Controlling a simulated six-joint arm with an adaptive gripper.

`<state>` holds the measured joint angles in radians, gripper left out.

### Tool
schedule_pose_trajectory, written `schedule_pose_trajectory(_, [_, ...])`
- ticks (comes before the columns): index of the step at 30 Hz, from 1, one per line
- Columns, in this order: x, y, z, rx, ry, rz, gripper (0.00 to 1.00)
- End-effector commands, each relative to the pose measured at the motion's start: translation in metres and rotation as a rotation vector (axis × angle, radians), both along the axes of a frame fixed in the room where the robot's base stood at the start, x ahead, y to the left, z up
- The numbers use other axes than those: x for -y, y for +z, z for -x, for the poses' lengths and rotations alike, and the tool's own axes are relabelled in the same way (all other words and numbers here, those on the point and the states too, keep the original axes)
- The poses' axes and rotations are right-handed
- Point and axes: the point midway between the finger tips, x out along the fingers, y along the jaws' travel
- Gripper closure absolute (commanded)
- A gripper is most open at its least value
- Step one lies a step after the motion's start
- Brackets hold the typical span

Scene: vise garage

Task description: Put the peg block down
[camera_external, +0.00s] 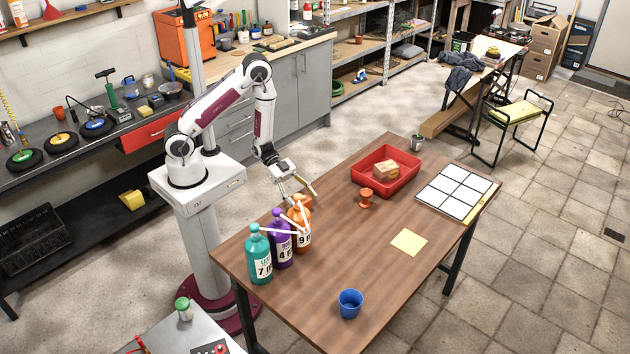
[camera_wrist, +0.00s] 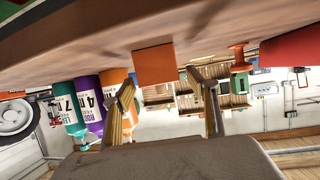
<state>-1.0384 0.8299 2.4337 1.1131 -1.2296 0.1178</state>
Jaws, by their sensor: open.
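A small plain orange block (camera_external: 306,201) stands on the wooden table, partly hidden behind the orange bottle. It also shows in the wrist view (camera_wrist: 154,64), just beyond and between my fingertips. My gripper (camera_external: 302,190) is open, low over the table beside this block; its fingers (camera_wrist: 160,80) are spread with a gap between them, and nothing is seen held. A light wooden block (camera_external: 384,170) sits in the red tray (camera_external: 357,178). I cannot tell for sure which of the two is the peg block. The wrist view is upside down, with the table at the top.
Teal (camera_external: 259,257), purple (camera_external: 281,240) and orange (camera_external: 301,231) bottles stand close by my gripper. An orange spool-shaped piece (camera_external: 366,198), yellow sheet (camera_external: 409,242), blue cup (camera_external: 350,304) and white grid board (camera_external: 456,193) are on the table. The table's middle is clear.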

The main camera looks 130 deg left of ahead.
Motion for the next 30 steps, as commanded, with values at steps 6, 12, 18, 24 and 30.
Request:
schedule_pose_trajectory(6, [0.001, -0.0036, -0.0084, 0.0, 0.0, 0.0, 0.42])
schedule_pose_trajectory(12, [0.0009, -0.0036, -0.0086, 0.0, 0.001, 0.0, 0.42])
schedule_pose_trajectory(18, [0.001, -0.0036, -0.0085, 0.0, 0.001, 0.0, 0.42])
schedule_pose_trajectory(24, [0.001, -0.0036, -0.0085, 0.0, 0.001, 0.0, 0.68])
schedule_pose_trajectory(30, [0.0009, -0.0033, -0.0085, 0.0, 0.001, -0.001, 0.88])
